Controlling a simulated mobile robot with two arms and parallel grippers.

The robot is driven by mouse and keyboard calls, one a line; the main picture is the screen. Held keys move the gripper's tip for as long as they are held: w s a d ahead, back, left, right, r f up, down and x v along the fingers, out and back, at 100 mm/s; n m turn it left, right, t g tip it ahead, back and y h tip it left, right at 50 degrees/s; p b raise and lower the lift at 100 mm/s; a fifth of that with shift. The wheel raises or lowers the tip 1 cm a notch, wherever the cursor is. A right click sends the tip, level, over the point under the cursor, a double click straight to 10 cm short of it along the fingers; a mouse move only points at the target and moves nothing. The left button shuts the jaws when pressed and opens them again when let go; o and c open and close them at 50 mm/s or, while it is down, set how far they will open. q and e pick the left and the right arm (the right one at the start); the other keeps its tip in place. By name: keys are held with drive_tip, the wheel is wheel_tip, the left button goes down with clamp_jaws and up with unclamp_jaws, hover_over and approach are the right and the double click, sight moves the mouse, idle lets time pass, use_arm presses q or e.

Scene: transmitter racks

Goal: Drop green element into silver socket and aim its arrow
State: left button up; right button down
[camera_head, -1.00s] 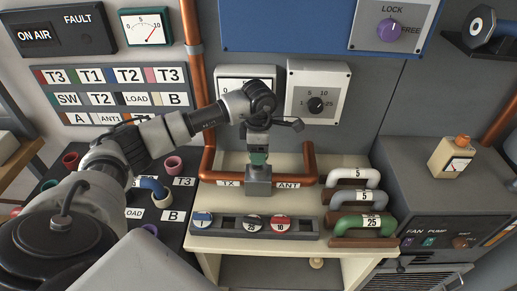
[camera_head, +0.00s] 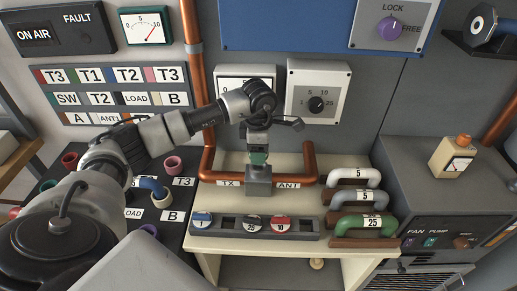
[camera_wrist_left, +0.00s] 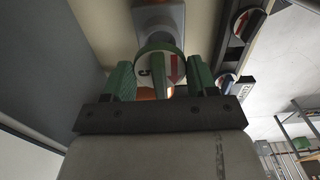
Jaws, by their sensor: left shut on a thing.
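My left gripper (camera_head: 258,148) points down over the silver socket (camera_head: 258,180), a grey block on the cream bench between the TX and ANT labels. It is shut on the green element (camera_wrist_left: 150,70), which has a white face, a green rim and a red arrow mark. The left wrist view also shows the gripper (camera_wrist_left: 160,82), its green fingers on either side of the element, and the grey socket (camera_wrist_left: 172,14) just beyond it. I cannot tell whether the element is seated in the socket or just above it. My right gripper is not in view.
A dark rack (camera_head: 228,226) with blue, black and red elements lies in front of the socket. Labelled pipe links (camera_head: 365,222) stand on the right. A meter box (camera_head: 247,87) is on the wall behind.

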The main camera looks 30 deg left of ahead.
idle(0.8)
use_arm(q)
drive_tip(key=shift+f+b, duration=0.2)
drive_tip(key=shift+b, duration=0.15)
drive_tip(key=shift+f, duration=0.35)
drive_tip(key=shift+f+b, duration=1.55)
drive_tip(key=o, duration=1)
drive_tip(key=shift+r, duration=0.1)
wheel_tip(320, 180, up, 11)
drive_tip(key=shift+f+b, duration=0.1)
drive_tip(key=shift+b, duration=0.8)
